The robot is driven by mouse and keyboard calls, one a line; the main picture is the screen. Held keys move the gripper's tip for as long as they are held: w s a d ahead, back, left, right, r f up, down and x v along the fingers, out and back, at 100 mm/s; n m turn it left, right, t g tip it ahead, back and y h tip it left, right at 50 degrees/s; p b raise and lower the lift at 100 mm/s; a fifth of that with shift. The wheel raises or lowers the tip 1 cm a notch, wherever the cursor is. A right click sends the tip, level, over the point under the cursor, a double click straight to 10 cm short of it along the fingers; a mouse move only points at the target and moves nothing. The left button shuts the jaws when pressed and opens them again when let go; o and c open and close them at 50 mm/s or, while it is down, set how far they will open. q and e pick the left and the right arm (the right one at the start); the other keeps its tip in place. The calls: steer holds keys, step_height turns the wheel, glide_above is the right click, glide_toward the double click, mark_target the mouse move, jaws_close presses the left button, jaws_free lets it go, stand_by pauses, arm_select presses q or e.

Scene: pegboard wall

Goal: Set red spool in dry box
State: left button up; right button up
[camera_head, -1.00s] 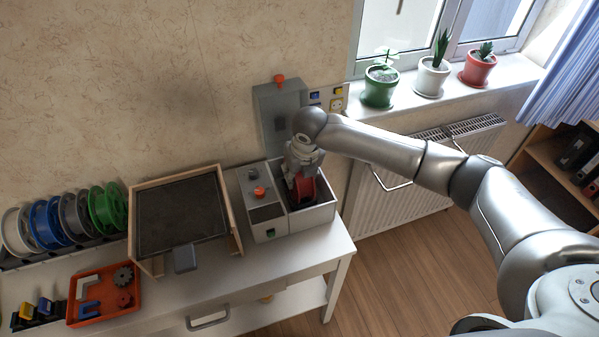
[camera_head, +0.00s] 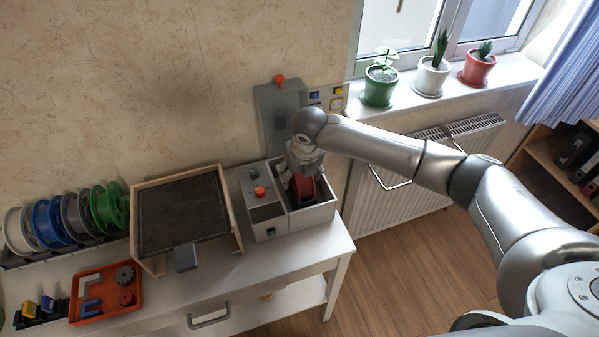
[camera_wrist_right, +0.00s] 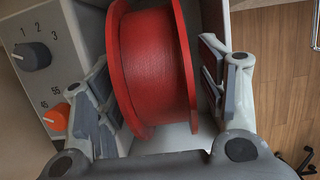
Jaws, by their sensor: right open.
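The red spool (camera_wrist_right: 152,70) stands on its rim inside the open compartment of the dry box (camera_wrist_right: 190,138), in the right wrist view. In the head view the red spool (camera_head: 302,187) is partly hidden by my right gripper (camera_head: 304,167). The dry box (camera_head: 318,216) is a light grey case with a control panel on its left side. My right gripper (camera_wrist_right: 160,95) is open, its fingers on either side of the spool with gaps showing. My left gripper is not in view.
Several spools (camera_head: 110,207) stand in a rack at the far left. A dark framed plate (camera_head: 180,215) and an orange tray (camera_head: 107,293) are left of the box. An orange knob (camera_head: 260,190) rises from the box's panel. A radiator (camera_head: 400,180) is at the right.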

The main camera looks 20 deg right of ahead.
steer(key=v, duration=1.2)
